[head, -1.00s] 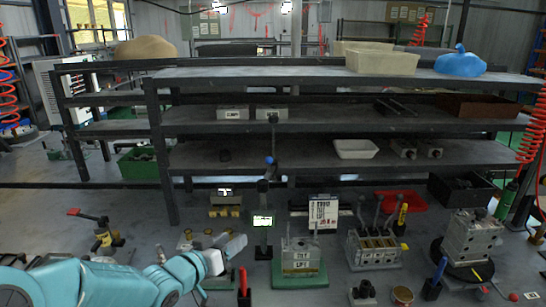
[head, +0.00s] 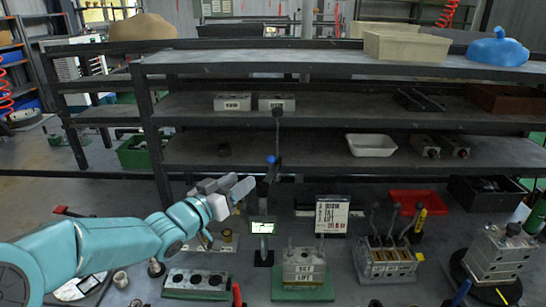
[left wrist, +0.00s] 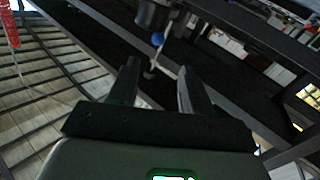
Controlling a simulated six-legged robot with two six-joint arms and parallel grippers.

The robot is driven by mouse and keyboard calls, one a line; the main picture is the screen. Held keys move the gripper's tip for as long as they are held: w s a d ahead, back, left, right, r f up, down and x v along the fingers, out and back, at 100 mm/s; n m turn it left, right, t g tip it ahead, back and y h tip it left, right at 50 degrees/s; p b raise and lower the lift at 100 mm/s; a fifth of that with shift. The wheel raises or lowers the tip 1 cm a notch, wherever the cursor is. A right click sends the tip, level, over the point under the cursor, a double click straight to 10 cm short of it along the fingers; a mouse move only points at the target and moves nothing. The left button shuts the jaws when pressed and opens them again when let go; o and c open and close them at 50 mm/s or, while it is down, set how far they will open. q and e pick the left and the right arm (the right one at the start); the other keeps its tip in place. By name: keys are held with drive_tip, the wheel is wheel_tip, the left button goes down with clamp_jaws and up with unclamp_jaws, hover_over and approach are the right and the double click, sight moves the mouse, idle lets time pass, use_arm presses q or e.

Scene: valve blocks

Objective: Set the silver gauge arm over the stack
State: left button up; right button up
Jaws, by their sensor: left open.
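The gauge stand (head: 263,227), with a lit green display, stands left of centre on the floor. A thin arm with a blue knob (head: 271,159) rises above it to a dark head (head: 277,113). My left gripper (head: 238,184) is open and empty, just left of the stand and below the blue knob. In the left wrist view the open fingers (left wrist: 157,70) point toward the blue knob (left wrist: 158,39) and a thin silver rod (left wrist: 153,66), without visible contact. My right gripper is out of view.
The shelf rack (head: 330,153) runs behind the gauge. A lever valve block (head: 388,262) and a taller block stack (head: 498,255) on a black disc stand to the right. A red tray (head: 419,201) is further back.

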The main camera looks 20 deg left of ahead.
sight(269, 161)
use_arm(q)
drive_tip(key=p+x, duration=0.3)
drive_tip(key=x, duration=0.9)
drive_tip(key=shift+w+d+r, duration=0.1)
drive_tip(key=shift+d, duration=0.05)
drive_tip(key=shift+w+d+p, duration=0.2)
drive_tip(key=shift+w+p, duration=0.1)
drive_tip(key=shift+w, duration=0.4)
drive_tip(key=shift+s, duration=0.1)
clamp_jaws()
